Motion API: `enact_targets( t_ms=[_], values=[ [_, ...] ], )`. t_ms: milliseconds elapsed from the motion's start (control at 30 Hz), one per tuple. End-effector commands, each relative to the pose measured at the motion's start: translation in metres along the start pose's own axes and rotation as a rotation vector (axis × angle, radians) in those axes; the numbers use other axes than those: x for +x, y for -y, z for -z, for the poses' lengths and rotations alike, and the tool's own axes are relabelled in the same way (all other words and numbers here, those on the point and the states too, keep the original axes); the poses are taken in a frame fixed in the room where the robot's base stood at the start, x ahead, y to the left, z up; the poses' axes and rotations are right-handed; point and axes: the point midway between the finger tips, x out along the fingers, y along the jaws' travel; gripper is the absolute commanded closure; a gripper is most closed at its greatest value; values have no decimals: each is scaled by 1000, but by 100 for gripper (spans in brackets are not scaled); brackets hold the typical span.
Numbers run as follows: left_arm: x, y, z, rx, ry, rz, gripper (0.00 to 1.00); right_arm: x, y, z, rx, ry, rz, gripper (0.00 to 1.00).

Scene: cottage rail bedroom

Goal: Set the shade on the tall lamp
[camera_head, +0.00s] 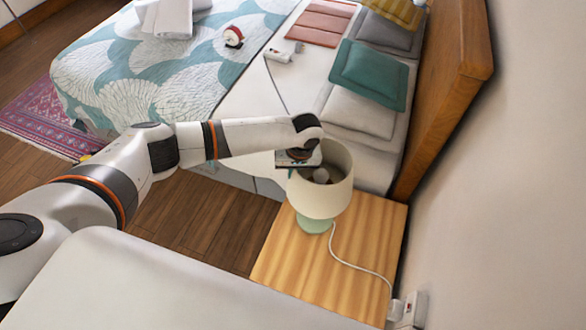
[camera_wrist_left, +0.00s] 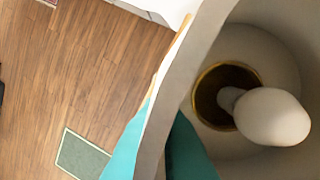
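The lamp's cream shade (camera_head: 322,192) is over the pale green lamp base (camera_head: 314,224) on the wooden bedside table. The bulb (camera_wrist_left: 272,116) rises through a brass-edged ring inside the shade. Whether the shade rests fully on the base is hidden. My right gripper is out of view.
The bedside table (camera_head: 285,262) has free room in front of the lamp. A white cord (camera_head: 358,268) runs to a wall plug (camera_head: 397,310). The bed (camera_head: 170,85) with pillows (camera_head: 370,75) and its wooden headboard (camera_head: 445,85) stand close behind.

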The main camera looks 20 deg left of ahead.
Motion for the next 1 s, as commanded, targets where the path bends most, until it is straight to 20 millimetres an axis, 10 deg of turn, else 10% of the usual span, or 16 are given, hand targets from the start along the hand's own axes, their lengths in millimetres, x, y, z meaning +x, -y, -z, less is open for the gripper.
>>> enact_targets(
  t_ms=[200,400,767,1000],
  values=[
    [0,0,0,0,0,1,100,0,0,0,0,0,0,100],
    [0,0,0,0,0,1,70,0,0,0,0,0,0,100],
    [-6,0,0,0,0,2,70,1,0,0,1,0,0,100],
    [-50,2,0,1,2,6,70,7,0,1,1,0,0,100]
  ],
)
